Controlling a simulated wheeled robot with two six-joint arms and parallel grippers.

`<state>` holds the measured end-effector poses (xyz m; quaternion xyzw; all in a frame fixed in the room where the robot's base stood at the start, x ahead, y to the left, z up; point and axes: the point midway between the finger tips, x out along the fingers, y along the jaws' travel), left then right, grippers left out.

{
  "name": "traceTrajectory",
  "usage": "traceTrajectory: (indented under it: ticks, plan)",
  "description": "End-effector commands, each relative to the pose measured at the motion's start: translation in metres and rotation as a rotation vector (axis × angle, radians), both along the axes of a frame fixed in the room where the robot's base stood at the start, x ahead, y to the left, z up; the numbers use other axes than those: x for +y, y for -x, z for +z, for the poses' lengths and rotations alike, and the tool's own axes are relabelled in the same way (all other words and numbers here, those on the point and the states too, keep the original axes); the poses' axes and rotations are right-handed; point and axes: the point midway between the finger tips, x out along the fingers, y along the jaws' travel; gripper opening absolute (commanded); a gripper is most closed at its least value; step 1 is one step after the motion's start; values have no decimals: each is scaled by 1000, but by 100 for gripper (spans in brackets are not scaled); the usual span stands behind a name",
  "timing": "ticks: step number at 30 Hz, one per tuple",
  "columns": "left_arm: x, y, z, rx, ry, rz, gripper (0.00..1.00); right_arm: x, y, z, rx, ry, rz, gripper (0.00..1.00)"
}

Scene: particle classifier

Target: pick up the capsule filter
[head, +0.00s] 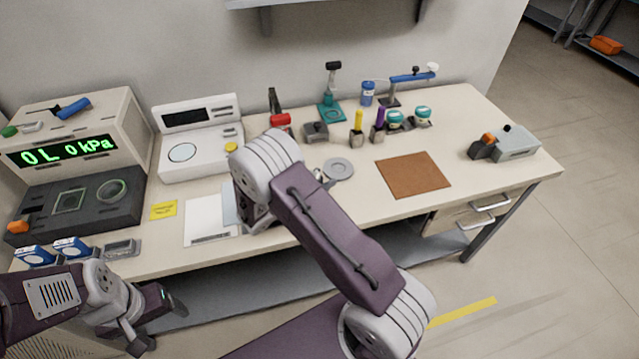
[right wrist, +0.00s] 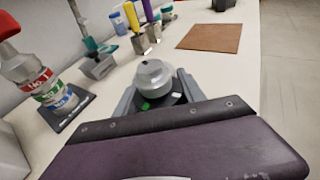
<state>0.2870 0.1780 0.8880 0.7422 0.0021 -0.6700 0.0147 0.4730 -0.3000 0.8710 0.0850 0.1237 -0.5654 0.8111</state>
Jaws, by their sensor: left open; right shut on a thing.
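A grey, round, capped body, which looks like the capsule filter (right wrist: 152,76), sits between the fingers of my right gripper (right wrist: 158,90) in the right wrist view. A green mark shows low on its side. The right gripper is shut on it, above the table. In the head view my right arm hides most of this gripper and the filter. My left gripper (head: 158,320) is open and empty, in front of the table's left front edge.
A brown mat (head: 413,175) lies on the right part of the table (head: 450,120). A white instrument (head: 198,140) and a pressure readout (head: 75,135) stand at left. Stacked labelled rings (right wrist: 55,92), a yellow-handled tool (head: 357,125) and teal-lidded jars (head: 423,115) stand at the back.

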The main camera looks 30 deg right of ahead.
Motion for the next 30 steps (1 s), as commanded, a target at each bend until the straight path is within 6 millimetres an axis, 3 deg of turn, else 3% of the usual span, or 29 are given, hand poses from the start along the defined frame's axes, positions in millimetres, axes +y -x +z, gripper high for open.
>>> traceTrajectory:
  ticks: [4,16,21,30]
  plan:
    - [0,0,4,0,0,0,72,0,0,31,-8,-1,-1,0]
    - [0,0,9,0,0,0,72,4,91,83,-3,0,3,0]
    - [0,0,10,0,0,0,72,4,111,95,-2,1,2,0]
    - [0,0,10,0,0,0,72,4,117,97,-2,1,-1,0]
